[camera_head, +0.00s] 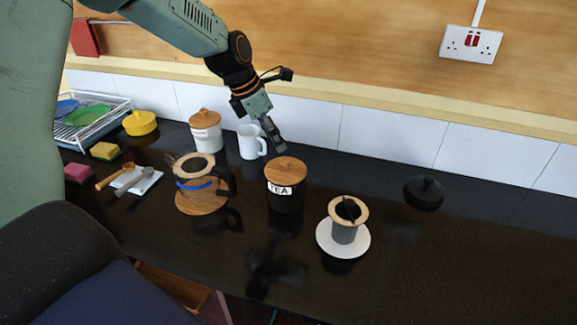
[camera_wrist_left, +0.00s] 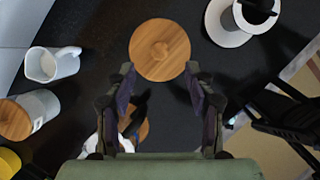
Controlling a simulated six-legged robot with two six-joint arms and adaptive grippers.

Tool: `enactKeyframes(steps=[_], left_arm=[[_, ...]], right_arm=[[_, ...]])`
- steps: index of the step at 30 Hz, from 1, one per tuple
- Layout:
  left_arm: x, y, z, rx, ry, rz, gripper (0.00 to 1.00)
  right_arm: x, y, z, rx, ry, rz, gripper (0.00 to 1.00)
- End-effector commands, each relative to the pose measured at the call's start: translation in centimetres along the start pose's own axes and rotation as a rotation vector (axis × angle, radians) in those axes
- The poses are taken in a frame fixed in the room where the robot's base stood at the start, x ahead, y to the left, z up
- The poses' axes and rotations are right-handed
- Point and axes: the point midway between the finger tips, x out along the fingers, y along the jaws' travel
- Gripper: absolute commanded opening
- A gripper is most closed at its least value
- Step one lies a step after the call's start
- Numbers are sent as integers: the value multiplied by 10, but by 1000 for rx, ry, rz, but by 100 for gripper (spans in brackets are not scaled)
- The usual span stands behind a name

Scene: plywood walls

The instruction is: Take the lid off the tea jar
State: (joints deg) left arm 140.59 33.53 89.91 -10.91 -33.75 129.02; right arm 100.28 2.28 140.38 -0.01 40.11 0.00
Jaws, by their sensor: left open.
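The tea jar (camera_head: 284,198) is black with a white TEA label and stands upright on the dark counter. Its round wooden lid (camera_head: 286,171) with a small knob sits on top. In the left wrist view the lid (camera_wrist_left: 160,50) lies ahead, just beyond the fingertips and roughly centred between them. My left gripper (camera_head: 277,143) is open and empty, above and behind the jar in the head view; its spread fingers (camera_wrist_left: 160,75) also show in the wrist view. My right gripper is not in the head view.
A glass pot with a dark handle (camera_head: 222,182) stands on a wooden board left of the jar. A white mug (camera_head: 250,143) and a white canister (camera_head: 206,137) stand behind. A grey cup on a white saucer (camera_head: 343,238) is at right, with a black lidded object (camera_head: 424,192) beyond.

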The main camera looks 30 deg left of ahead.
Motion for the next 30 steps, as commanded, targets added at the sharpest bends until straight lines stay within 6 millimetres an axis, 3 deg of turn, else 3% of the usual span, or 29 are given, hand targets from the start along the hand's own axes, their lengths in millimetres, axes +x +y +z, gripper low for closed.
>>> enactKeyframes(steps=[11, 19, 28, 30], left_arm=[[36, -2, -8, -1, 4, -2, 54], [73, 1, -9, 0, 3, -1, 54], [77, 3, -6, -1, 0, 0, 54], [78, 3, -6, -1, 1, 0, 50]], right_arm=[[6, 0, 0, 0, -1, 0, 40], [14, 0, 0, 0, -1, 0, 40], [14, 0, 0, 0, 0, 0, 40], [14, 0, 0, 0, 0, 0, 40]])
